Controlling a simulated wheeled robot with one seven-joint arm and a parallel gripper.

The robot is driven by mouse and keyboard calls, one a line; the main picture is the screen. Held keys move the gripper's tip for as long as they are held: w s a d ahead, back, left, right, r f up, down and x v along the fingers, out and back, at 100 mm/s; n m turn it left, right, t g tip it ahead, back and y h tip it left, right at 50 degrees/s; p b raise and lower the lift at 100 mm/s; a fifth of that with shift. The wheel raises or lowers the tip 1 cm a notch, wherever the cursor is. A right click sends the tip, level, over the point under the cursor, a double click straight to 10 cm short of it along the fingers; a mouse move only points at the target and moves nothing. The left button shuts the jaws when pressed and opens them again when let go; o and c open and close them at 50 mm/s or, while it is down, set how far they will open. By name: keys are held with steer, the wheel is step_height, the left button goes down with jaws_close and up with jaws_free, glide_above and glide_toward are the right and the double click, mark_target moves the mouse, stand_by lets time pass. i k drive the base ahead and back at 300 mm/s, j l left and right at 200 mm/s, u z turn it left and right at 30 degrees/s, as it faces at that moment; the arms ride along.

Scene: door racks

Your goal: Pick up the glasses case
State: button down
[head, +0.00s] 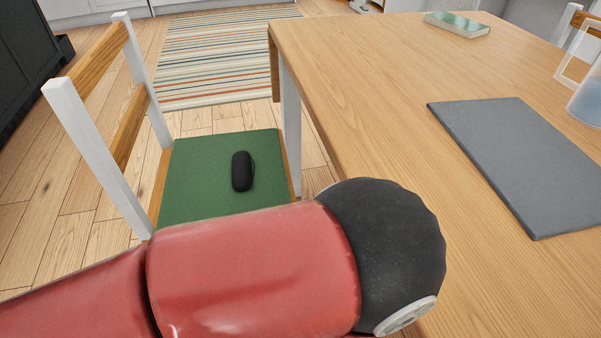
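The glasses case (242,171) is a small black rounded oblong. It lies on the green seat of a chair (190,182), right of the seat's middle, with its long side running away from me. Nothing covers it in the head view. My gripper is not in the head view. Only red and black links of my arm show, across the bottom of the picture, nearer to me than the chair.
A wooden table (365,85) fills the right side, its edge and leg close to the seat. The chair's white-and-wood backrest (90,140) stands left. A striped rug (225,55) lies behind.

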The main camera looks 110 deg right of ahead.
mark_target(242, 178)
steer(key=z, duration=3.55)
steer(key=j+z, duration=0.1)
steer(key=z, duration=0.3)
steer(key=j+z, duration=0.15)
steer(key=z, duration=0.25)
steer(key=j+z, duration=0.1)
steer(key=z, duration=0.3)
steer(key=k+j+z, duration=0.25)
steer(key=j, duration=0.2)
steer(key=k+j+z, duration=0.25)
steer(key=j, duration=0.15)
steer(key=k+j+z, duration=0.1)
steer(key=j+z, duration=0.15)
steer(key=j, duration=0.15)
steer(key=k+j, duration=0.1)
steer(key=j, duration=0.25)
steer(key=k+j, duration=0.1)
steer(key=j, duration=0.25)
steer(key=i+j, duration=0.15)
steer(key=j, duration=0.2)
